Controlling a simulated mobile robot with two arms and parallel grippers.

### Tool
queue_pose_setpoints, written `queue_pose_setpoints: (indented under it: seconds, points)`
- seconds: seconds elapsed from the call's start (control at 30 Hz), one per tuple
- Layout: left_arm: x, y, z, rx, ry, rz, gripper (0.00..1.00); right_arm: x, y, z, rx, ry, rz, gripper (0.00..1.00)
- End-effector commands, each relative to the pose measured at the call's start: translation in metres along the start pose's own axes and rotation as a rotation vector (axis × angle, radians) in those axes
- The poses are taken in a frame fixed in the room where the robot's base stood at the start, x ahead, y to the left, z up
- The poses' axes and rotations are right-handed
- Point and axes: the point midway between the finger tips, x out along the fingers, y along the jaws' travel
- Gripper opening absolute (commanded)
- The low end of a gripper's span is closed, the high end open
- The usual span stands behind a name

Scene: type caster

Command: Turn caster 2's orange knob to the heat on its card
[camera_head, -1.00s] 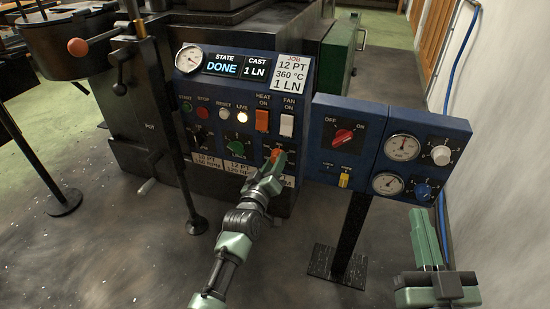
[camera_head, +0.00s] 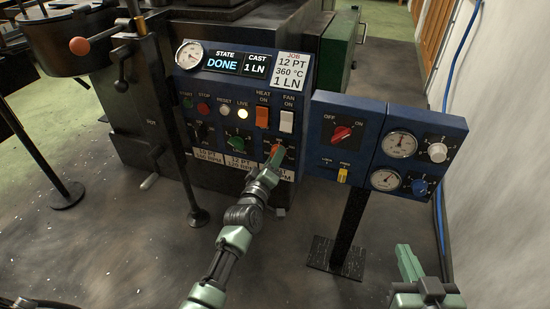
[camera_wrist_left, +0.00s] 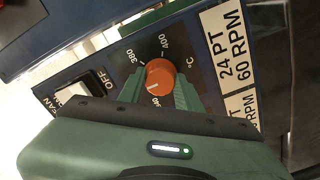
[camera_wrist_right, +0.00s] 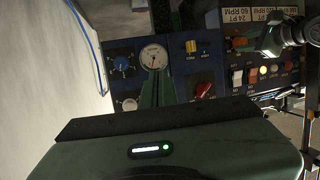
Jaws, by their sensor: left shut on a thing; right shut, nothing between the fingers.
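The orange knob (camera_wrist_left: 157,77) sits on a dark dial marked in °C in the left wrist view, with 380 and 400 readable and a partly covered number below. Its white mark points toward the lower left, between 380 and the covered number; a finger hides part of the scale. My left gripper (camera_head: 275,157) is shut on the knob, with green fingers on both sides of it. The job card (camera_head: 292,70) reads 12 PT, 360 °C, 1 LN. My right gripper (camera_head: 409,264) is shut and empty, low at the right; its fingers show in its wrist view (camera_wrist_right: 157,92).
The blue panel (camera_head: 330,115) carries a red knob (camera_head: 341,133), gauges and a yellow switch. The display (camera_head: 222,64) reads DONE. A green knob (camera_head: 237,144) and the heat switch (camera_head: 262,116) are close to my left gripper. Open floor lies in front.

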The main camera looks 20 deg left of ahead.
Motion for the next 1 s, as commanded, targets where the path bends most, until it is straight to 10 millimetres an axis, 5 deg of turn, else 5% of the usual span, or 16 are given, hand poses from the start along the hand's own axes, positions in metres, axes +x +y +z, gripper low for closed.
queue_pose_setpoints:
  seconds: [0.1,0.13,0.2,0.6,1.0]
  points:
    - [-0.001,-0.002,0.001,0.001,-0.002,-0.003,0.00,0.000,0.000,0.000,0.000,0.001,0.000,0.00]
    - [-0.001,-0.002,0.001,0.001,-0.002,-0.003,0.37,0.000,0.000,0.000,0.000,0.001,0.000,0.00]
    - [-0.001,-0.002,0.001,0.001,-0.002,-0.003,0.56,0.000,0.000,0.000,0.000,0.001,0.000,0.00]
    - [-0.004,0.000,0.000,0.002,-0.001,-0.001,0.56,-0.001,0.000,0.001,0.000,-0.009,0.000,0.00]
    - [-0.054,0.000,0.000,0.002,-0.003,-0.003,0.56,-0.028,0.010,0.070,0.001,-0.376,0.022,0.00]
